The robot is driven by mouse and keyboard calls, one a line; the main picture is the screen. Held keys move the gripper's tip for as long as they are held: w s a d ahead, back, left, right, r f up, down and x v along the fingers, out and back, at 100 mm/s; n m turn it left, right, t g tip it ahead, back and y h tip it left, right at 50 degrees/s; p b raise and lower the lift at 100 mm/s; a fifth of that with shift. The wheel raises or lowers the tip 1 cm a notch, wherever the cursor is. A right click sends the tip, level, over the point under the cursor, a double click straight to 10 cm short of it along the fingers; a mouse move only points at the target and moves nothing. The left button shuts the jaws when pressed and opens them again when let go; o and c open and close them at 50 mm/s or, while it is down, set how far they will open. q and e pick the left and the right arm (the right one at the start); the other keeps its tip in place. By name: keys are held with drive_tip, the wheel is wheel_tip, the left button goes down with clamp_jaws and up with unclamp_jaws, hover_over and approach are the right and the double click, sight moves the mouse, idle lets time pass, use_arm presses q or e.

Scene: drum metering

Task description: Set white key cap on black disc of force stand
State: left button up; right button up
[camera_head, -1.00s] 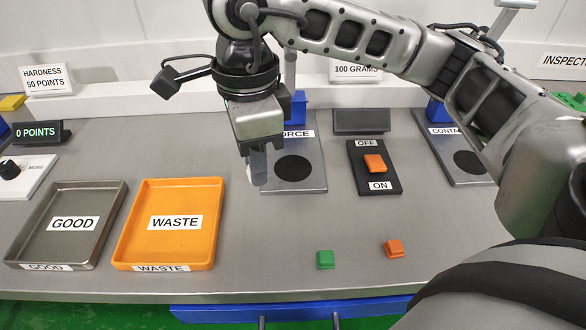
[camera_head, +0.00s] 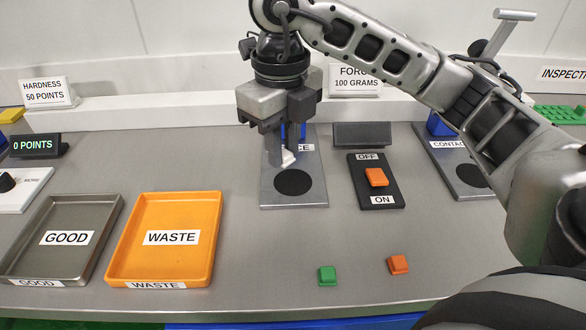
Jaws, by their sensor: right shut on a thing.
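The white key cap (camera_head: 288,158) is held between the fingertips of my right gripper (camera_head: 287,150), which is shut on it. The gripper points down over the force stand (camera_head: 312,200), a grey plate with a partly hidden label. The black disc (camera_head: 293,182) lies on the front part of that plate. In the picture the cap appears just behind the disc's far edge and above the plate. The exact gap cannot be told. The gripper hides the rear of the stand. My left gripper is not in view.
A black switch panel (camera_head: 363,192) with an orange rocker (camera_head: 376,177) stands to the right of the stand. Green (camera_head: 327,275) and orange (camera_head: 398,265) caps lie in front. An orange waste tray (camera_head: 208,240) and grey good tray (camera_head: 102,245) are at left. A contact stand (camera_head: 440,155) is at right.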

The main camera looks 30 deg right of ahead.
hover_over(293, 182)
wheel_tip(293, 182, down, 6)
drive_tip(key=shift+r+b, duration=0.15)
drive_tip(key=shift+b, duration=0.2)
drive_tip(key=shift+f, duration=1.65)
drive_tip(key=shift+f, duration=0.2)
drive_tip(key=o, duration=0.9)
drive_tip(key=shift+o, duration=0.2)
drive_tip(key=shift+r, duration=0.15)
wheel_tip(293, 182, up, 8)
